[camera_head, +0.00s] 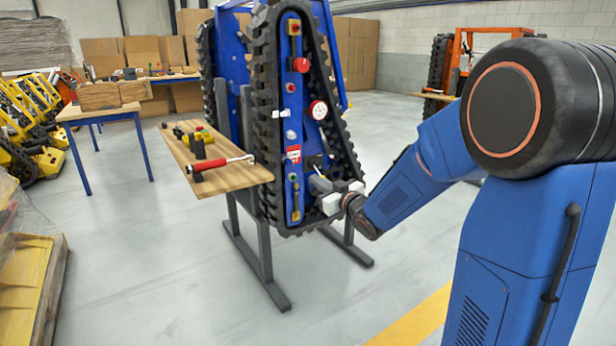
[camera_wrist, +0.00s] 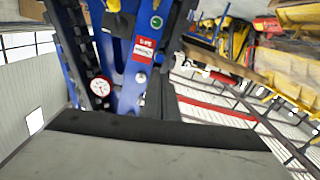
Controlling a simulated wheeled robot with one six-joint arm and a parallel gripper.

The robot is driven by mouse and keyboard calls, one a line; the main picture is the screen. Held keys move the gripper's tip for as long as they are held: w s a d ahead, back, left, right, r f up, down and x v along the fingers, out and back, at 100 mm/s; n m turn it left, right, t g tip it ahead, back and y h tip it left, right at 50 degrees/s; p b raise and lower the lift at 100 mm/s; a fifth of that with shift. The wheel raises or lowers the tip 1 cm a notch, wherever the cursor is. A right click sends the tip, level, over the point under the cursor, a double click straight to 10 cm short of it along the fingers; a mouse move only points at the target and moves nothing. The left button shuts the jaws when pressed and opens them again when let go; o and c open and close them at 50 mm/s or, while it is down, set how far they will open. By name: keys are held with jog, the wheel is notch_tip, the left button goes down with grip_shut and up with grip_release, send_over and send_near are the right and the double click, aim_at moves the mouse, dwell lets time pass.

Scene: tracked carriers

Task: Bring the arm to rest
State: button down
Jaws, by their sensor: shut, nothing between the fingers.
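My blue arm (camera_head: 420,170) reaches from the right toward a blue tracked carrier (camera_head: 293,120) that stands upright on grey legs. My gripper (camera_head: 322,188) is close in front of the carrier's lower right panel, beside the black track. It is shut with nothing between the fingers. In the head view I cannot tell whether it touches the panel. In the wrist view a broad grey and black part of my gripper (camera_wrist: 160,140) fills the bottom. The carrier's panel (camera_wrist: 118,60) shows beyond it, with a white gauge (camera_wrist: 101,86) and a red label (camera_wrist: 144,50).
A wooden shelf (camera_head: 240,177) beside the carrier holds a red-handled tool (camera_head: 220,163) and yellow-black tools (camera_head: 197,140). A table with wooden boxes (camera_head: 100,96) stands at the left. A yellow crate (camera_head: 28,285) is at lower left. The floor in front is open.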

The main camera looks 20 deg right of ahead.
jog(key=s+d+m+g+h, duration=0.3)
jog(key=s+d+h, duration=0.25)
jog(key=s, duration=0.65)
jog(key=s+a+f+m+g, duration=0.1)
jog(key=s+f+g, duration=0.1)
jog(key=s, duration=0.8)
jog(key=s+a+f+g, duration=0.1)
jog(key=s+g, duration=0.3)
jog(key=s, duration=0.7)
jog(key=s+f+m+g, duration=0.1)
jog(key=s+f+g, duration=0.2)
jog(key=s, duration=0.8)
jog(key=shift+a+f+m, duration=0.2)
jog(key=shift+a+m, duration=0.1)
jog(key=shift+a, duration=0.1)
jog(key=shift+w, duration=0.1)
